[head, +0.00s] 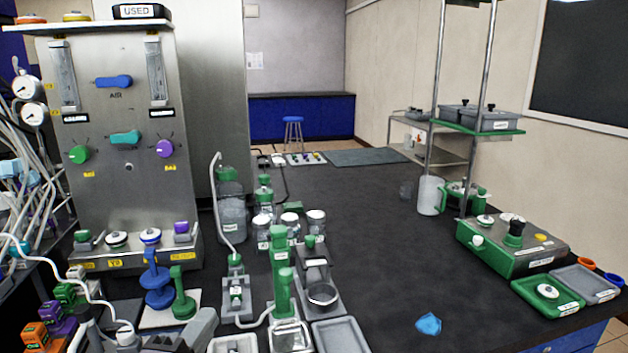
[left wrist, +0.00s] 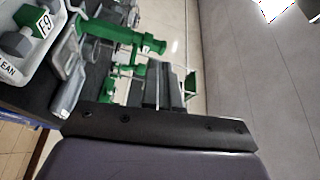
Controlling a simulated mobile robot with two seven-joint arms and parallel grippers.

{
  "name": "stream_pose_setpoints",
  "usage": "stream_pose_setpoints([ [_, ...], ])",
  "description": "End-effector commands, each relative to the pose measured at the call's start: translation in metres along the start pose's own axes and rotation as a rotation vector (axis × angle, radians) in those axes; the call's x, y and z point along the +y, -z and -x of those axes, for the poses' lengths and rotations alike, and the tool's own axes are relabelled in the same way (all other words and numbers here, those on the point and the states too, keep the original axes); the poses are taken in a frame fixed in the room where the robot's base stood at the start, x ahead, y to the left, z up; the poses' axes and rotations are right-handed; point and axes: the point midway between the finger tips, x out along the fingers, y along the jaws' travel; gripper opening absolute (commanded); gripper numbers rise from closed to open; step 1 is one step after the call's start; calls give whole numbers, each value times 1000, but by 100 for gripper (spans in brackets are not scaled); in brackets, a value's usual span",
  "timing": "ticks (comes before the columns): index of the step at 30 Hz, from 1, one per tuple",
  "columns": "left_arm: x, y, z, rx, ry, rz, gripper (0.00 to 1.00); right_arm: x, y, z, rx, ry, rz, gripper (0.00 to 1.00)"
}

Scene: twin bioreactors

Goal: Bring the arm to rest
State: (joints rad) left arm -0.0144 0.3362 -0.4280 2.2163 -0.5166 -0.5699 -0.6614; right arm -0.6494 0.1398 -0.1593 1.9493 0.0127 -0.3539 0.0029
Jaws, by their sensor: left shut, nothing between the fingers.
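I cannot tell whether the gripper touches anything. My right gripper is not in view.
A steel panel (head: 125,190) with knobs stands at the left. Green-capped bottles and fittings (head: 282,270) crowd the near middle. A green and grey box (head: 508,255) and trays (head: 548,297) sit at the right. A blue crumpled piece (head: 428,324) lies on otherwise clear bench.

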Motion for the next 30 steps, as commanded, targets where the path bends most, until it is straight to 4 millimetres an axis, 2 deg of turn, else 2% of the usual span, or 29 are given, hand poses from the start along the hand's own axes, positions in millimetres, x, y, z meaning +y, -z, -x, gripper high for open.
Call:
stream_pose_setpoints([
  [1,21,-15,13,-81,-88,128,0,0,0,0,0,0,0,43],
  [3,49,-34,33,-202,-209,305,0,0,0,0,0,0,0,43],
  [6,90,-55,71,-385,-375,541,0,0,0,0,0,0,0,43],
  [9,124,-65,112,-558,-515,732,0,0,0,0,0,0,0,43],
  [15,163,-69,183,-832,-709,978,0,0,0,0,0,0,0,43],
  [23,186,-59,262,-1133,-891,1176,0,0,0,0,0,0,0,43],
  [30,210,-62,235,-1016,-814,1201,0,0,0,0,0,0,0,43],
])
